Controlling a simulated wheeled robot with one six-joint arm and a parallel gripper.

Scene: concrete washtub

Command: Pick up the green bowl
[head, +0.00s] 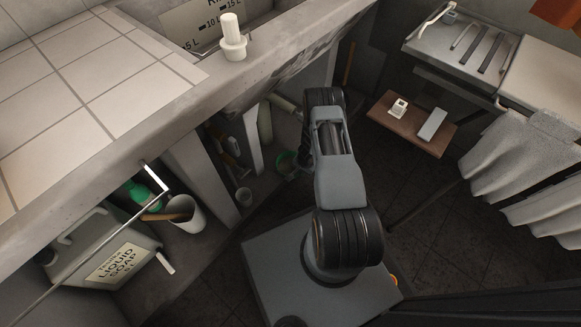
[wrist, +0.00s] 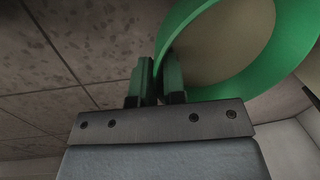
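In the wrist view the bowl (wrist: 262,80) fills the upper right, with a wide green rim around a grey-brown inside. My gripper (wrist: 157,72) has its two fingers close together at the bowl's left edge, one on each side of the wall, and looks shut on it. The wall between the fingertips is mostly hidden. I cannot tell whether the bowl rests on the floor or is raised.
A concrete washtub edge (head: 150,130) runs along the left. A brown stool (head: 395,118) and hanging grey cloths (head: 520,160) are at right. Dark floor between is clear.

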